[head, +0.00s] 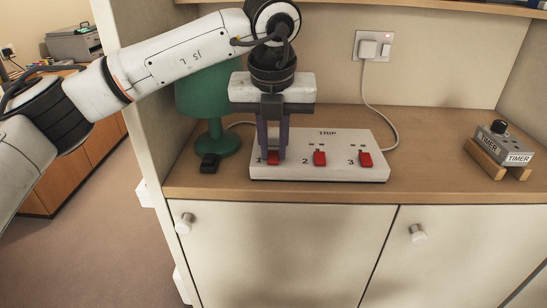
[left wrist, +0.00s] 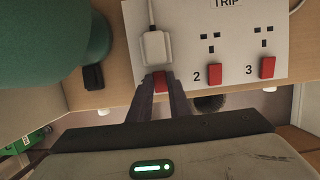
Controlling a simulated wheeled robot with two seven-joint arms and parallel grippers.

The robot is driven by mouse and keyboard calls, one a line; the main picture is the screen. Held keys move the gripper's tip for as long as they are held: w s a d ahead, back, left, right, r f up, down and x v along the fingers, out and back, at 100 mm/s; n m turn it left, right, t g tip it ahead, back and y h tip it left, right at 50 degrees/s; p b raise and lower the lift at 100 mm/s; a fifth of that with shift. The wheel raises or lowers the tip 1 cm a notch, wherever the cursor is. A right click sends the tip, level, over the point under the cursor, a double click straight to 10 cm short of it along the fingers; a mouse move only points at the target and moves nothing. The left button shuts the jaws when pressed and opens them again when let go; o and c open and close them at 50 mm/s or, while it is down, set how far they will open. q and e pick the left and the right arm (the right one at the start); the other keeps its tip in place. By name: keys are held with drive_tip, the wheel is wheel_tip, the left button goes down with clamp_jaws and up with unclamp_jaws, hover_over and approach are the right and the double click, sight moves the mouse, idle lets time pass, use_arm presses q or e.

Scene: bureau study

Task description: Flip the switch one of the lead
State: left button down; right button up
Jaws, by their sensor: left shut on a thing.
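The lead is a white block marked TRIP (head: 350,143) on the wooden counter, with red switches numbered 1, 2 and 3. It also shows in the left wrist view (left wrist: 190,65). My left gripper (head: 273,157) points down at the left end of the lead, its fingers closed on red switch one (left wrist: 159,82). The fingers partly hide that switch in the head view. A white plug (left wrist: 155,47) sits in the socket above switch one. Switch two (head: 319,158) and switch three (head: 365,159) are uncovered. My right gripper is not in view.
A green lamp (head: 205,98) stands behind and left of the lead, with a small black block (head: 210,163) near its base. A grey timer (head: 505,144) rests on a wooden stand at right. A wall socket (head: 358,45) holds a plug and cord. Cupboard doors (head: 285,250) are below.

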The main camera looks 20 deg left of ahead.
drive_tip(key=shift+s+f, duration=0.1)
use_arm(q)
drive_tip(key=c, duration=1.7)
unclamp_jaws()
drive_tip(key=shift+o, duration=0.3)
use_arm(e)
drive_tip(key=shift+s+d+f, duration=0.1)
use_arm(q)
drive_tip(key=shift+r, duration=0.1)
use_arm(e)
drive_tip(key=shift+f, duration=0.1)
use_arm(q)
drive_tip(key=v, duration=1)
drive_tip(key=shift+s, duration=0.2)
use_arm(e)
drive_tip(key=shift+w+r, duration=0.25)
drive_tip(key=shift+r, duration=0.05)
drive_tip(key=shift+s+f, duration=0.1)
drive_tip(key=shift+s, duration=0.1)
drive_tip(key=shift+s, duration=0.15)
